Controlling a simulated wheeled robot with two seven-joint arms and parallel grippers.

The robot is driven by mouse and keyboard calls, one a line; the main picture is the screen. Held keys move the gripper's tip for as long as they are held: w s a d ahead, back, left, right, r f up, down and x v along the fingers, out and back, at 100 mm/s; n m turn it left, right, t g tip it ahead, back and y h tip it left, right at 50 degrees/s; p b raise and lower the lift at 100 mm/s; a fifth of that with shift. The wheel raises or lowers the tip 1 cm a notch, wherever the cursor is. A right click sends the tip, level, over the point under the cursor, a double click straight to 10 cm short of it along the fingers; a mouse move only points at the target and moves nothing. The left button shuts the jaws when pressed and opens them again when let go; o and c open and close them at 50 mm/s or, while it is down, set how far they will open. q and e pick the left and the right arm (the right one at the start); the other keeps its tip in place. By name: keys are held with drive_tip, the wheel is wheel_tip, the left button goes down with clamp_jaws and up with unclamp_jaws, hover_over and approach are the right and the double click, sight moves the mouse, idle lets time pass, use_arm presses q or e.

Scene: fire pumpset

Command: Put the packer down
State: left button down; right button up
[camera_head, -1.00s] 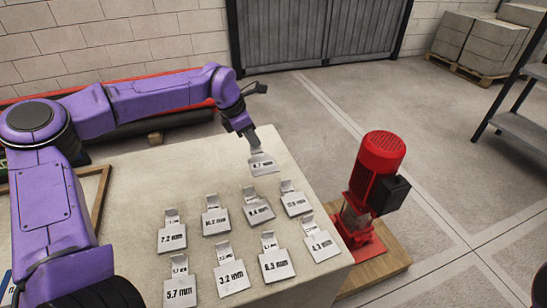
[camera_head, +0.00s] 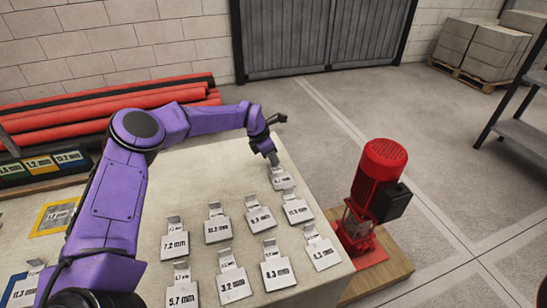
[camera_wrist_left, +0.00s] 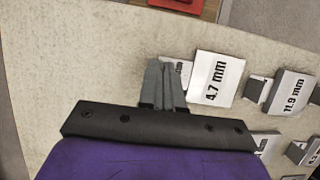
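The packer marked 4.7 mm (camera_head: 283,181) is a thin grey plate with a bent tab and a white label. It is at the far end of the pale table (camera_head: 205,182), at or very near the top. My left gripper (camera_head: 272,157) is at its tab. In the left wrist view the two grey fingers (camera_wrist_left: 163,84) are close together over the tab, and the packer's label (camera_wrist_left: 215,78) shows to their right. The fingers look shut on the tab and partly hide it. My right gripper is not in view.
Several similar packers lie in rows nearer on the table, such as 11.9 mm (camera_head: 297,211) and 3.2 mm (camera_head: 233,284). A red pump (camera_head: 378,190) stands on a wooden base beside the right edge. A yellow frame (camera_head: 57,214) lies at the left.

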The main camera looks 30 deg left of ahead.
use_arm(q)
drive_tip(key=shift+f+b, duration=0.2)
drive_tip(key=shift+b, duration=0.1)
drive_tip(key=c, duration=1.3)
unclamp_jaws()
drive_tip(key=shift+r, duration=0.1)
drive_tip(key=shift+r+p, duration=0.3)
drive_tip(key=shift+p, duration=0.1)
drive_tip(key=v, duration=1.1)
drive_tip(key=shift+s+a+r+b, duration=0.1)
drive_tip(key=shift+s+r+b, duration=0.15)
drive_tip(key=shift+r+b, duration=0.05)
